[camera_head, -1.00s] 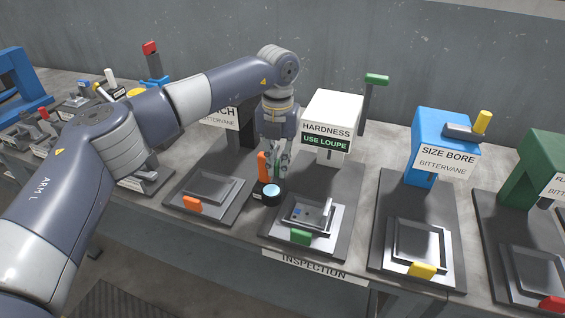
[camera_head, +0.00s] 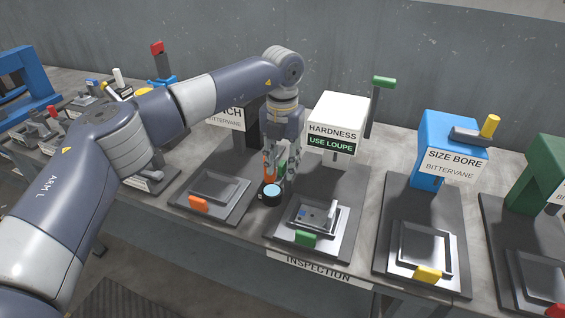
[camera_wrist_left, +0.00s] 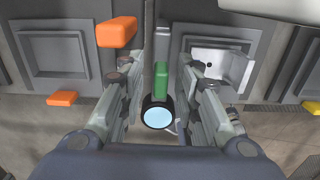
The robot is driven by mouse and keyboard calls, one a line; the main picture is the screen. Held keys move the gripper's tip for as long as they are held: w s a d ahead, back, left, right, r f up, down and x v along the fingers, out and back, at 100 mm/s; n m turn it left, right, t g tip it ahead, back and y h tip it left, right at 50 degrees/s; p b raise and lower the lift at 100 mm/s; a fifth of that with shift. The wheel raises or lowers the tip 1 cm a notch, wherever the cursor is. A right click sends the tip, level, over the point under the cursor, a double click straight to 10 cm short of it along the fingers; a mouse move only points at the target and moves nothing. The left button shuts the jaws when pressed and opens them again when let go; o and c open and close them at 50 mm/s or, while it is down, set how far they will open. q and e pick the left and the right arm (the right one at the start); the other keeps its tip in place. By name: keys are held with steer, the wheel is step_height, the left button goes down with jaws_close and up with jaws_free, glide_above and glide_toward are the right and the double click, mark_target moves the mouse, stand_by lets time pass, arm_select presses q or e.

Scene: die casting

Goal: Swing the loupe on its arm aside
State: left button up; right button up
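The loupe (camera_head: 271,191), a dark ring with a pale blue lens, is at the front of the hardness station, left of its fixture. It also shows low in the left wrist view (camera_wrist_left: 157,115). A green block (camera_wrist_left: 161,80), apparently its grip, stands just beyond the ring in that view. My left gripper (camera_head: 281,172) points down beside the loupe. In the left wrist view its fingers (camera_wrist_left: 160,72) are spread on both sides of the green block, with gaps showing. The loupe's arm is mostly hidden. My right gripper is not in view.
An orange upright handle (camera_head: 268,171) is close to the left finger. The white hardness tester (camera_head: 338,112) stands behind right. The hardness fixture (camera_head: 340,238) has a green tab and holds a part. The orange-tabbed fixture (camera_head: 232,206) is left. A bore gauge (camera_head: 432,130) stands farther right.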

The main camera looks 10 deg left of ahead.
arm_select(q)
steer(key=shift+r, duration=0.2)
step_height(320, 180, up, 12)
steer(key=shift+f, duration=0.2)
stand_by(0.3)
steer(key=shift+f, duration=0.1)
